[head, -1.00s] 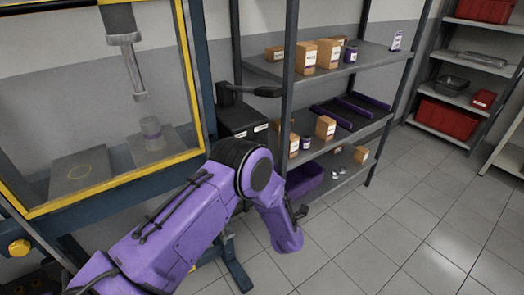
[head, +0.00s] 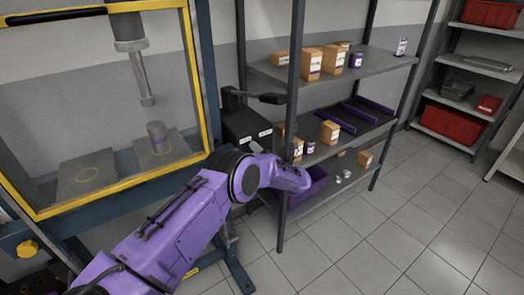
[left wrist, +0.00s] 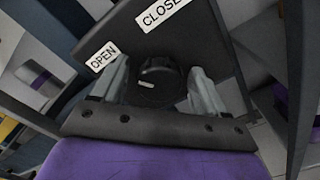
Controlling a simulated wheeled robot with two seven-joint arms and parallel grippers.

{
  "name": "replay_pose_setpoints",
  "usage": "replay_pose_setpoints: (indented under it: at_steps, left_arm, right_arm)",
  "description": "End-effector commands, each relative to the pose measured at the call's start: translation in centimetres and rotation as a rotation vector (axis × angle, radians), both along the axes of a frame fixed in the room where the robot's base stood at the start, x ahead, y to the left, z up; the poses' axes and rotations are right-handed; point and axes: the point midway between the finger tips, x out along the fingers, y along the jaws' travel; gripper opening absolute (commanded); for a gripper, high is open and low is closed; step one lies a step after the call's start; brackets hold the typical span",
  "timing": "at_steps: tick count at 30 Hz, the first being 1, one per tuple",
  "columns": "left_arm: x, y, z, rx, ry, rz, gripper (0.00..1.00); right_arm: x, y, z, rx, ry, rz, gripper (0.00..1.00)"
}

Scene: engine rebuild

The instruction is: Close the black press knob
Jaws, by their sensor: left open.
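The black press knob (left wrist: 158,72) shows in the left wrist view on a black control box (left wrist: 190,38) with white OPEN and CLOSE labels. The small light mark on the knob lies toward the OPEN side. My left gripper (left wrist: 160,88) is open, with one finger on each side of the knob; I cannot tell whether they touch it. In the head view the control box (head: 240,124) stands beside the press, and my left gripper (head: 256,147) is just below it. The knob is not clearly visible there. My right gripper is not in view.
A black handle (head: 262,97) juts out above the control box. A shelf rack (head: 292,120) with several small boxes stands close on the right. Floor to the right is clear.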

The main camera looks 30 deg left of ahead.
Motion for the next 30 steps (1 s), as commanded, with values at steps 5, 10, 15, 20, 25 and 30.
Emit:
replay_pose_setpoints:
  at_steps: [5,10,15,20,25,30]
  left_arm:
    - [0.0,0.0,0.0,0.000,0.001,0.000,0.71]
    - [0.0,0.0,0.0,0.000,0.001,0.000,0.20]
    - [0.0,0.0,0.0,0.002,0.003,-0.001,0.20]
    - [0.0,0.0,-0.1,0.014,0.031,-0.001,0.20]
    - [0.0,0.0,-0.3,0.045,0.107,-0.001,0.20]
    - [0.1,-0.1,-0.4,0.096,0.231,-0.001,0.20]
  right_arm:
    - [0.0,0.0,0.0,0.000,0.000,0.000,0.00]
    - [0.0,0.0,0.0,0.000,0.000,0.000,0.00]
    - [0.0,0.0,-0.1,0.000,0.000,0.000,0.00]
    - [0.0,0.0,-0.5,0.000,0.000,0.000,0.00]
    - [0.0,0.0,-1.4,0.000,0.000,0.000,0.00]
    - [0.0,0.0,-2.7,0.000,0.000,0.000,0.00]
